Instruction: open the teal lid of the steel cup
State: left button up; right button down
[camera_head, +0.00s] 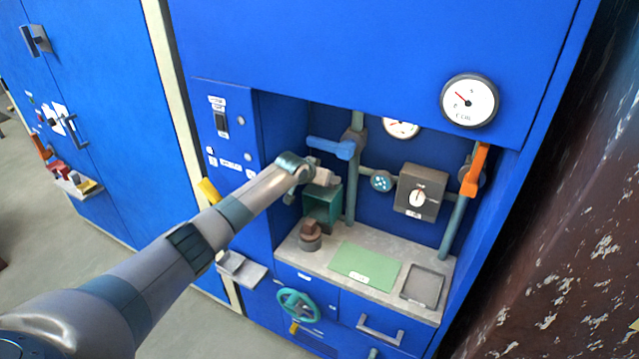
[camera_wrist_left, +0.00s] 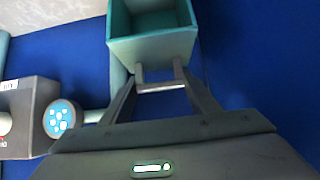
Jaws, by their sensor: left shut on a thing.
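A teal hollow box-shaped piece (camera_head: 321,208), apparently the lid, is in the recess of the blue cabinet. In the left wrist view the teal piece (camera_wrist_left: 153,48) shows its hollow inside, with a pale bar handle (camera_wrist_left: 160,87) on its near side. My left gripper (camera_head: 325,178) is at the top of the teal piece; in the wrist view its fingers (camera_wrist_left: 158,80) are shut on the handle. A small round dark item (camera_head: 310,241) with a brown block on top stands just below on the ledge; I cannot tell whether it is the steel cup. My right gripper is not in view.
A blue lever (camera_head: 331,147) on a vertical pipe is close above my gripper. A grey dial box (camera_head: 421,190) and an orange lever (camera_head: 474,171) are to the right. The ledge holds a green mat (camera_head: 364,262) and a grey tray (camera_head: 424,285). A teal handwheel (camera_head: 298,306) is below.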

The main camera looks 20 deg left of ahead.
pick_arm(q)
jog(key=shift+w+f+g+b, duration=0.1)
jog(key=shift+w+g+b, duration=0.4)
jog(key=shift+w, duration=0.45)
jog(key=o, duration=1.5)
jog(key=shift+s, duration=0.15)
jog(key=shift+s+r, duration=0.5)
jog(key=shift+r, duration=0.05)
jog(key=d+b+v, duration=0.1)
jog(key=b+v, duration=0.2)
jog(key=v, duration=1.2)
jog(key=shift+a+r, duration=0.4)
jog(key=shift+a, duration=0.05)
jog(key=shift+s, duration=0.1)
